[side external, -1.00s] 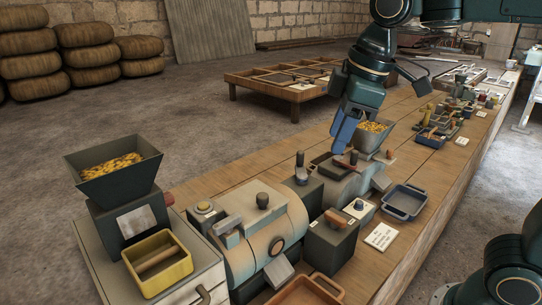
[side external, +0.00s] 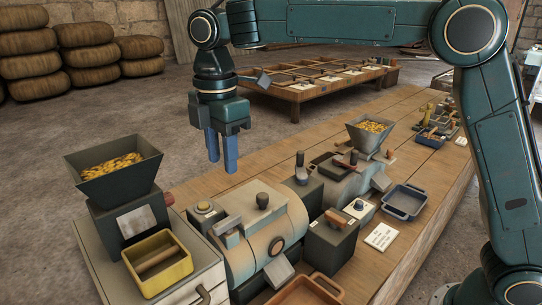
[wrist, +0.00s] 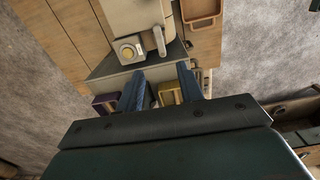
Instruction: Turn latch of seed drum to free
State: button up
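The seed drum (side external: 258,240) is a cream, worn cylinder lying on its side on the bench. A pale grey bar, seemingly its latch (side external: 226,226), lies on the drum's left shoulder. In the wrist view the drum (wrist: 132,18) is at the top, and the bar (wrist: 160,41) stands lengthwise at its lower right. My gripper (side external: 222,163) hangs fingers down, above and behind the drum's left end, touching nothing. Its blue fingers are apart and empty; they also show in the wrist view (wrist: 160,72).
Left of the drum are a round button box (side external: 205,208), a dark seed hopper (side external: 113,170) and a yellow tray (side external: 158,264). A dark knob (side external: 262,201) rises from the drum's top. A second machine with a grey hopper (side external: 370,135) stands to the right.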

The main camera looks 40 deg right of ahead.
aim_at(227, 220)
jog(key=shift+a+f, duration=0.1)
jog(key=shift+a, duration=0.05)
jog(key=shift+f, duration=0.1)
notch_tip(227, 220, down, 14)
jog(key=shift+r, duration=0.2)
dwell(0.6)
grip_shut()
